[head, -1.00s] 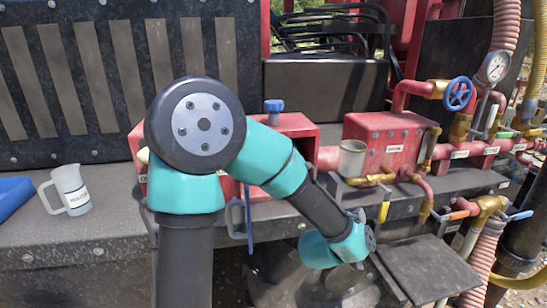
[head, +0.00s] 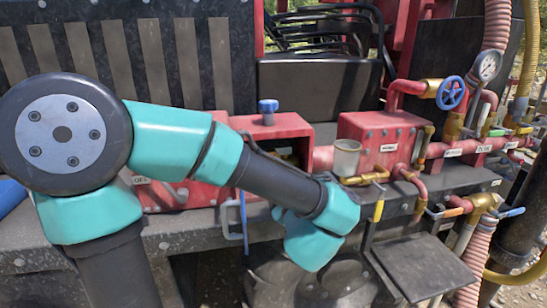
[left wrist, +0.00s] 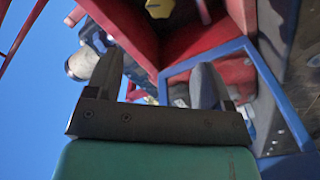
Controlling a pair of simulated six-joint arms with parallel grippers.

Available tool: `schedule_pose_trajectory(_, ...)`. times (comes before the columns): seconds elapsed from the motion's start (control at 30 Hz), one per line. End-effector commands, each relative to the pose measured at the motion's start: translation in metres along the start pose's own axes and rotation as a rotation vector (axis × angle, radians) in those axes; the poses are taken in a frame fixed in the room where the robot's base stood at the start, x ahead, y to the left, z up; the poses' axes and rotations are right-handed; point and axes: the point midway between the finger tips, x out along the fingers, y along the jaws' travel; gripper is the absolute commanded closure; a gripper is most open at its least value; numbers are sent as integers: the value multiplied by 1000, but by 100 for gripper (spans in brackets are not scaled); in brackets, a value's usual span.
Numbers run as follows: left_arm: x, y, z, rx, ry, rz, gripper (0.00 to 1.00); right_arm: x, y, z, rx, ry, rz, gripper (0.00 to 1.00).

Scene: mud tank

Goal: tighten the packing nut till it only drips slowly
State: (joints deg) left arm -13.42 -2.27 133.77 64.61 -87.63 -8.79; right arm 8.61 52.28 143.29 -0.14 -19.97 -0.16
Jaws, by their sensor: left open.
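The red housing (head: 275,132) with a blue knob (head: 268,106) on top stands at the middle of the deck in the head view. A small brass-coloured part shows in its open front, but I cannot tell whether it is the packing nut. In the left wrist view a yellow, angular, nut-like part (left wrist: 160,8) sits at the top edge, inside red walls. My left gripper (left wrist: 157,85) is open and empty, below that part, with a blue bar frame (left wrist: 240,48) beside and behind its right finger. In the head view my arm hides this gripper. My right gripper is not in view.
A second red box (head: 382,140) with a grey cup (head: 346,157) stands to the right. Further right are a blue handwheel (head: 452,92), a gauge (head: 487,66) and red pipes. A thin blue bar (head: 243,213) hangs at the deck front. A dark step (head: 425,267) juts out below.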

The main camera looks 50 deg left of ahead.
Motion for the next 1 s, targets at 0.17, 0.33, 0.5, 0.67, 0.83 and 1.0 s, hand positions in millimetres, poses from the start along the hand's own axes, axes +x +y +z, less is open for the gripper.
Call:
schedule_pose_trajectory(0.17, 0, 0, 0, 0, -2, 1, 25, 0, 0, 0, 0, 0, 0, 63)
schedule_pose_trajectory(0.33, 6, 0, 1, 0, -1, 0, 25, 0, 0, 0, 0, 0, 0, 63)
schedule_pose_trajectory(0.5, 22, 0, 1, 0, 0, 0, 25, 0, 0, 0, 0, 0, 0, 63)
schedule_pose_trajectory(0.67, 43, 0, 1, 0, 0, -1, 25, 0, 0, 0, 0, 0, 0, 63)
schedule_pose_trajectory(0.83, 68, 0, 0, 0, 0, 0, 25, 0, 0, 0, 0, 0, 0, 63)
schedule_pose_trajectory(1.0, 94, 0, 1, 1, 0, 0, 25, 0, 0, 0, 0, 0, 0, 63)
